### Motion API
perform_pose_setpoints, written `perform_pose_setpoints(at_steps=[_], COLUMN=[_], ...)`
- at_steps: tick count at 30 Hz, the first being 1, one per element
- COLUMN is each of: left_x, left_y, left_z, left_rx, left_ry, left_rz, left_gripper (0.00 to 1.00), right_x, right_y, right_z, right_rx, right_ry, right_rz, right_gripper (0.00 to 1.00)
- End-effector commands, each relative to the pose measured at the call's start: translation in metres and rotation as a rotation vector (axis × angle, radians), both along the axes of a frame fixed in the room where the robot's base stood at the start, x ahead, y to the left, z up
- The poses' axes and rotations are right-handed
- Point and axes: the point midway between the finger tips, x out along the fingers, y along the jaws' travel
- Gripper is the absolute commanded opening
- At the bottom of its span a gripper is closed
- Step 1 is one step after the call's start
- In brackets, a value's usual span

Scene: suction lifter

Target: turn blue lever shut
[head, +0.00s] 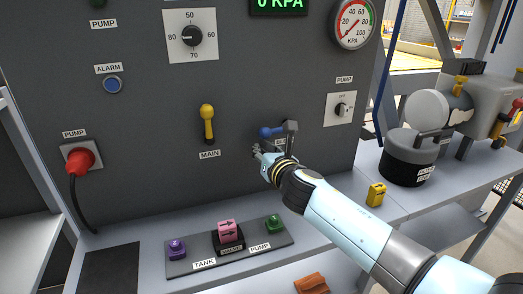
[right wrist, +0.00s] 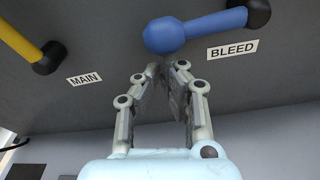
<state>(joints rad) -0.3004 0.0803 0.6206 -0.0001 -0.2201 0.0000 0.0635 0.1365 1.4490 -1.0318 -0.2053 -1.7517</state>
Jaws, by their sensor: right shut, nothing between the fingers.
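The blue lever (head: 268,132) is on the grey panel, above its BLEED label. In the right wrist view the blue lever (right wrist: 205,28) lies nearly level, its round knob at the left and its dark pivot at the right. My right gripper (head: 258,151) is just below the lever's knob end in the head view. In the right wrist view the gripper (right wrist: 165,68) is shut and empty, its tips close under the knob; I cannot tell whether they touch it. My left gripper is not in view.
The yellow MAIN lever (head: 207,122) points up, left of the blue lever. A PUMP knob (head: 341,108) and a gauge (head: 353,24) are to the right. A ledge below carries a button plate (head: 205,262) and a small yellow block (head: 376,194).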

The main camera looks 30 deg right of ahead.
Motion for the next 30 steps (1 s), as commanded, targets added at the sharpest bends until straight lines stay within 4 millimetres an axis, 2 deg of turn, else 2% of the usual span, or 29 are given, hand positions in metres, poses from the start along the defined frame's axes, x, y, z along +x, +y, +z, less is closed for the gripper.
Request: perform_pose_setpoints(at_steps=[20, 30], left_x=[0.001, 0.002], left_y=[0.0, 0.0], left_z=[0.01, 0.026], left_rx=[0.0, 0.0], left_ry=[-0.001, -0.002], left_rz=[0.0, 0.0], left_gripper=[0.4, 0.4], right_x=[0.001, 0.002], right_y=[0.004, 0.007], right_z=[0.013, 0.036], right_rx=[0.123, 0.34], right_ry=[-0.031, -0.083], right_rz=[0.001, 0.001], right_gripper=[0.0, 0.0])
